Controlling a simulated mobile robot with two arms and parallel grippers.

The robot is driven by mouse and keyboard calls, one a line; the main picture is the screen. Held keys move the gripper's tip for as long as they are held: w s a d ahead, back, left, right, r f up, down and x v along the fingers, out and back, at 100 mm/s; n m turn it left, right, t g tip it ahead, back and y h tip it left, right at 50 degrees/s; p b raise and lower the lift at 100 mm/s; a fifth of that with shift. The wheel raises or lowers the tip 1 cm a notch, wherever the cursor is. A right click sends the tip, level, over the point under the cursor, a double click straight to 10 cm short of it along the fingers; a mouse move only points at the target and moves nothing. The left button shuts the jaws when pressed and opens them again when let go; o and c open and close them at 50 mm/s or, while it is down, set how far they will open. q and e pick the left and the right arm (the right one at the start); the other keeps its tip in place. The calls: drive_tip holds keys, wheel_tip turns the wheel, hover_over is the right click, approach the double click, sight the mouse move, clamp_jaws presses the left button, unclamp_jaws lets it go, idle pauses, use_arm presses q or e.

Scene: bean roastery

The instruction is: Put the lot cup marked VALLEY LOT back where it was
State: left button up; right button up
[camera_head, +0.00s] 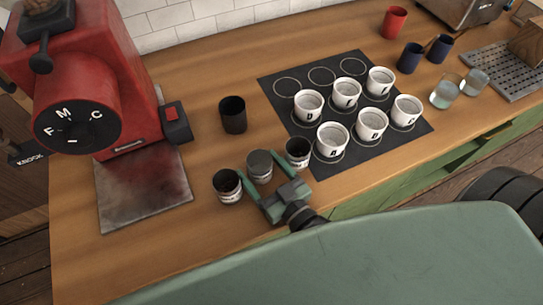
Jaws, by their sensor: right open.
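Three small dark cups with pale label bands stand in a slanting row at the counter's front edge: a left cup (227,190), a middle cup (260,162) and a right cup (298,152). The lettering is too small to read, so I cannot tell which is VALLEY LOT. My right gripper (262,172) is open, with its green fingers on either side of the middle cup. Whether they touch it I cannot tell. The middle cup's front is partly hidden by the gripper. My left gripper is not in view.
A plain black cup (233,114) stands behind the row. A black mat (283,92) with printed rings holds several white lettered cups. A red grinder (75,90) with a metal tray (130,195) is left. Glasses (444,94), blue cups (410,57) and a red cup (394,22) stand right.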

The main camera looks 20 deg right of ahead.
drive_tip(key=b+v, duration=0.2)
drive_tip(key=v, duration=0.8)
drive_tip(key=shift+s+d+f, duration=0.1)
drive_tip(key=shift+s+f, duration=0.05)
drive_tip(key=shift+s, duration=0.25)
drive_tip(key=shift+s+d, duration=0.15)
drive_tip(key=shift+s, duration=0.45)
